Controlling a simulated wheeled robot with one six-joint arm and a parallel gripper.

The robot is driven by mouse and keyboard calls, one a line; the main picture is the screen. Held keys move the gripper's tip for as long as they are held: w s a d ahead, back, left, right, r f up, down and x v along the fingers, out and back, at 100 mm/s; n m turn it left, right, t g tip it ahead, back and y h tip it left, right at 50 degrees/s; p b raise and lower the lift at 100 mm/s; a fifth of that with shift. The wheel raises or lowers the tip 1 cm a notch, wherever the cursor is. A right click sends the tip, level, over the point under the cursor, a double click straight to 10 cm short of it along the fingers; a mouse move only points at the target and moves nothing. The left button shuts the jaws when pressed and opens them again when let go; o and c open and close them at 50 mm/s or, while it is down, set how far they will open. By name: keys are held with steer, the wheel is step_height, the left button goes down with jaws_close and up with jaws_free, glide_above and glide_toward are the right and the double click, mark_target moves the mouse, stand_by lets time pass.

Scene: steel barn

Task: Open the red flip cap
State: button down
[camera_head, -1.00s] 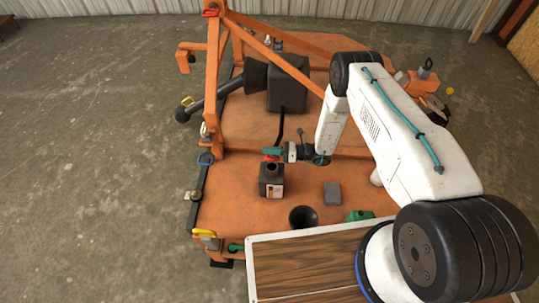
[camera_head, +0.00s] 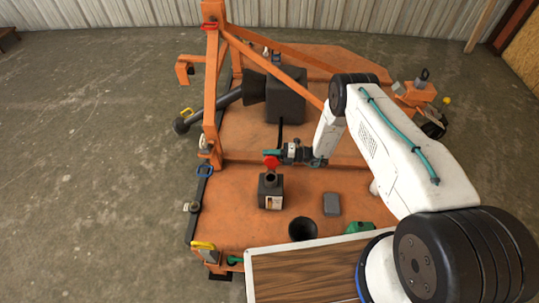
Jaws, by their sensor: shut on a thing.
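The red flip cap (camera_head: 271,162) shows as a round red disc facing my camera, standing up just behind and above the dark neck of a small grey-brown box-like container (camera_head: 270,190). The container's neck (camera_head: 271,177) shows a dark round top. The container stands upright on the orange deck and has a pale label on its front. My gripper (camera_head: 272,154) comes in from the right, with its teal fingers at the cap's upper edge, shut on the cap. The exact contact and the hinge are too small to make out.
The orange machine deck (camera_head: 235,220) carries a dark open cup (camera_head: 303,229), a grey block (camera_head: 332,204) and a green part (camera_head: 359,228). An orange upright frame (camera_head: 213,90) stands left of my gripper. A large dark box (camera_head: 286,97) is behind. Bare concrete floor lies left.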

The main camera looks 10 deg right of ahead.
steer(key=shift+w+d+f+m, duration=0.15)
steer(key=shift+f+m, duration=0.25)
steer(key=shift+m, duration=0.2)
steer(key=c, duration=1.5)
jaws_free()
steer(key=d, duration=0.2)
steer(key=s+d, duration=0.1)
steer(key=d, duration=0.4)
steer(key=shift+s+d, duration=0.25)
steer(key=shift+r, duration=0.1)
